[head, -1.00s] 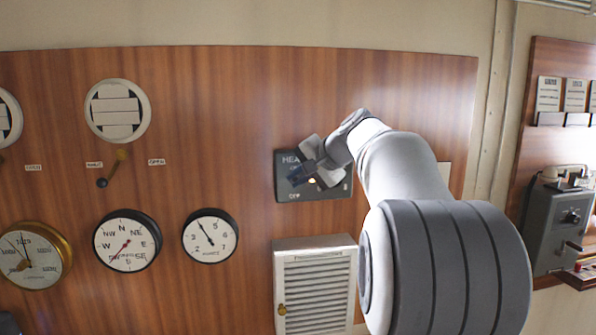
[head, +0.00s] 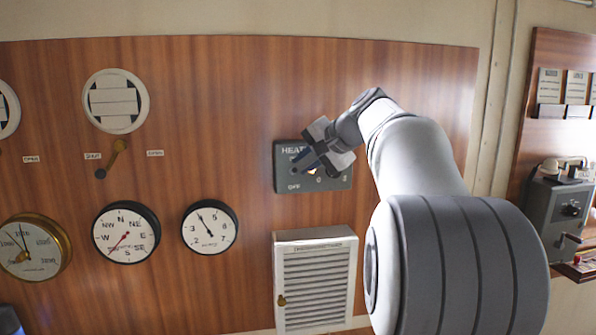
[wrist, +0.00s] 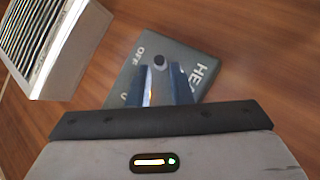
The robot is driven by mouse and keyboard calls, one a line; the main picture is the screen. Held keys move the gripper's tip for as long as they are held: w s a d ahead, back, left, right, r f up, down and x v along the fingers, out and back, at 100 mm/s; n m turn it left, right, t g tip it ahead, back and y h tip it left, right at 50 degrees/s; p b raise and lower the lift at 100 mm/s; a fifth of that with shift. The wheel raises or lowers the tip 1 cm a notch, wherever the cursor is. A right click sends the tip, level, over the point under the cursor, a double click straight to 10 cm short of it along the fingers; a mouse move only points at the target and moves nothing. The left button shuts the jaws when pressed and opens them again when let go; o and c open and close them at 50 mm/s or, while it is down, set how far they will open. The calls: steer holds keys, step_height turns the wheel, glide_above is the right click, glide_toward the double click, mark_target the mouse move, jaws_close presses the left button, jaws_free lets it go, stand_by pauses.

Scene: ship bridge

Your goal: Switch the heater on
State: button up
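The heater switch panel (head: 283,180) is a dark grey plate on the wooden wall, lettered "HEAT..." and "OFF". My gripper (head: 301,163) is in front of it and covers its middle. In the wrist view the panel (wrist: 188,60) lies just beyond the blue fingers (wrist: 159,70). A small dark round knob (wrist: 159,60) shows between the fingertips, with what looks like a narrow gap on each side. The fingers look apart; contact with the knob cannot be told. A lit spot (head: 312,170) shows on the panel beside the fingers.
A white louvred box (head: 316,280) is on the wall just below the panel; it also shows in the wrist view (wrist: 70,60). Round gauges (head: 210,231) and a brass lever (head: 114,157) are to the left. A grey telephone box (head: 556,212) is at the far right.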

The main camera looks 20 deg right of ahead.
steer(key=shift+b+v, duration=0.4)
steer(key=shift+v, duration=1.95)
steer(key=s+a+f+n+g+h+b, duration=0.1)
steer(key=s+a+f, duration=0.3)
steer(key=f, duration=0.3)
steer(key=s+a+f+n+g+b, duration=0.1)
steer(key=s+a+f+n+g, duration=0.1)
steer(key=s+a+f, duration=0.3)
steer(key=s+a+f+n+g+h+b, duration=0.1)
steer(key=s+a+f, duration=0.15)
steer(key=f, duration=0.55)
steer(key=s+a+f+n+g+h+b, duration=0.1)
steer(key=s+a+f+n, duration=0.1)
steer(key=s+f, duration=0.5)
steer(key=s+a+f+n+g+h+b, duration=0.1)
steer(key=s+f+n, duration=0.3)
steer(key=s+f, duration=0.4)
step_height(320, 180, down, 3)
steer(key=shift+a+r+g+b, duration=0.1)
steer(key=shift+a+g+b, duration=0.25)
steer(key=shift+a, duration=0.4)
